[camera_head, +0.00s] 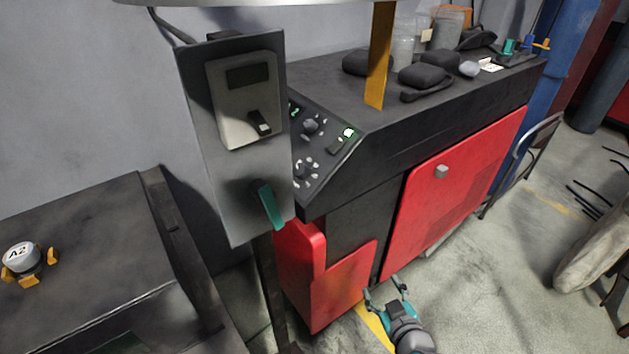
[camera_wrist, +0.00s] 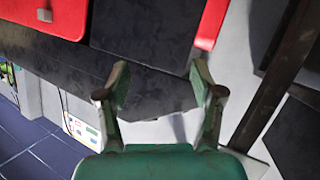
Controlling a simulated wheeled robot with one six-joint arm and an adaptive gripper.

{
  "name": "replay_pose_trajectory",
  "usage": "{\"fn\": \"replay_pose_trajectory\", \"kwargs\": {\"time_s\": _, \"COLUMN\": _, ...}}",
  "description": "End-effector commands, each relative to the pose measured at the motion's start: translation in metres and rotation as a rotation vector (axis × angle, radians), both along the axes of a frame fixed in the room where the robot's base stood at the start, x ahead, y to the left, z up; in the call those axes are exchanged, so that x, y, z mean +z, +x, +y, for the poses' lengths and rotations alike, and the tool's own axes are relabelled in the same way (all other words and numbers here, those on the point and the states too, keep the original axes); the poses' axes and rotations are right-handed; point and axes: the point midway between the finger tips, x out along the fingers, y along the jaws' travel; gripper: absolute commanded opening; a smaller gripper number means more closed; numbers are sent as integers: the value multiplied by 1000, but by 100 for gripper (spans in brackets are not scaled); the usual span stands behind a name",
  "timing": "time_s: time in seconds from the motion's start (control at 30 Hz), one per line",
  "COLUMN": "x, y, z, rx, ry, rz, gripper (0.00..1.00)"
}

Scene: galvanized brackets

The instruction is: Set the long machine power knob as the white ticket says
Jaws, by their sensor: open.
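The long machine (camera_head: 440,135) has a black top and red doors. Its sloped control panel (camera_head: 325,150) carries dark knobs, one of them an upper knob (camera_head: 311,125), with white marks around a lower one. I cannot tell which is the power knob, and the grey box partly hides the panel. A small white card (camera_head: 490,66) lies on the far end of the top; its writing is too small to read, and I cannot tell whether it is the ticket. My gripper (camera_head: 386,288) is open and empty, low in front of the red doors. Its spread fingers also show in the wrist view (camera_wrist: 160,75).
A grey box (camera_head: 235,180) with a black switch (camera_head: 260,123) and a green lever (camera_head: 268,205) stands before the panel. An orange strip (camera_head: 379,55) hangs over the top. A dark bench (camera_head: 90,240) is at left, a chair (camera_head: 540,135) at right. Floor in front is open.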

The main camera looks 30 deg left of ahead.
Motion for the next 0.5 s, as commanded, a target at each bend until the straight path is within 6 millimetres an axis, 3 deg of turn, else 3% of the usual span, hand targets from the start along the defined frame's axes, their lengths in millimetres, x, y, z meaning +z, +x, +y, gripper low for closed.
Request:
{"fn": "replay_pose_trajectory", "kwargs": {"time_s": 0.03, "x": 18, "y": 14, "z": 20, "rx": 48, "ry": -7, "rz": -20, "gripper": 67}}
{"fn": "replay_pose_trajectory", "kwargs": {"time_s": 0.2, "x": 72, "y": 43, "z": 81, "rx": 211, "ry": -47, "rz": -78, "gripper": 67}}
{"fn": "replay_pose_trajectory", "kwargs": {"time_s": 0.4, "x": 142, "y": 60, "z": 145, "rx": 397, "ry": -92, "rz": -158, "gripper": 67}}
{"fn": "replay_pose_trajectory", "kwargs": {"time_s": 0.5, "x": 170, "y": 62, "z": 168, "rx": 470, "ry": -109, "rz": -193, "gripper": 67}}
